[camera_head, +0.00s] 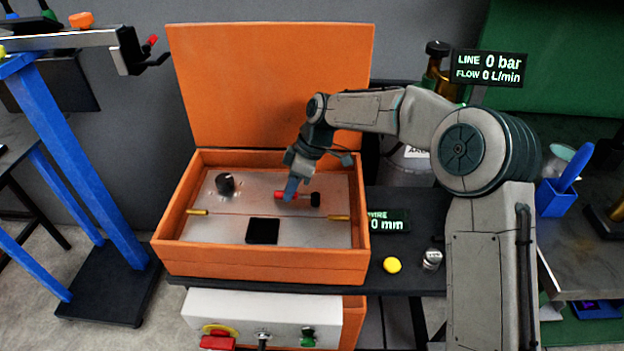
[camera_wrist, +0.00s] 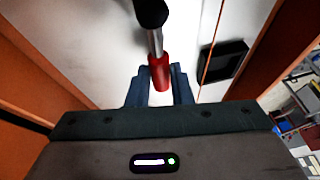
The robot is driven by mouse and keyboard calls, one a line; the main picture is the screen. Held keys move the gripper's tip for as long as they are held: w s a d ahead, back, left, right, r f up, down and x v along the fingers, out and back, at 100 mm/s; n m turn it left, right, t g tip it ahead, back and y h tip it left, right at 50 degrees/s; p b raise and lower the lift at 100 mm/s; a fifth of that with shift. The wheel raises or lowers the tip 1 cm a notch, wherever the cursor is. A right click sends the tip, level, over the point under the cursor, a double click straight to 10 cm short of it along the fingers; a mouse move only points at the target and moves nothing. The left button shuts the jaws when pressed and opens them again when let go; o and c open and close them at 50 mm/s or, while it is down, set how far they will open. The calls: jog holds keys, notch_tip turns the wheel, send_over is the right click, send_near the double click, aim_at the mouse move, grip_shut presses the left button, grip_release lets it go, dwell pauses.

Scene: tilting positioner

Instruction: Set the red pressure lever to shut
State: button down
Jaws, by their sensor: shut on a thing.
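The red pressure lever (camera_head: 280,195) lies on the grey metal panel (camera_head: 210,229) inside an open orange case (camera_head: 262,267). It points left from its black hub (camera_head: 315,199) in the head view. In the wrist view the lever's red grip (camera_wrist: 159,68) joins a bare metal shaft that runs up to the black hub (camera_wrist: 150,12). My gripper (camera_head: 290,192) reaches down into the case from the right. Its two blue-grey fingers (camera_wrist: 160,88) are shut on the red grip, one on each side. The fingers hide part of the lever in the head view.
A black knob (camera_head: 225,183) and a black square (camera_head: 263,231) are on the panel. The case's raised lid (camera_head: 270,80) stands behind. A display (camera_head: 489,68) reads LINE 0 bar, FLOW 0 L/min. A yellow button (camera_head: 392,265) sits right of the case.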

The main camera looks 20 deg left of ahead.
jog(key=shift+s, duration=0.1)
dwell(0.4)
jog(key=c, duration=1.3)
grip_release()
jog(key=v, duration=1.3)
jog(key=shift+r, duration=0.4)
jog(key=shift+p, duration=0.3)
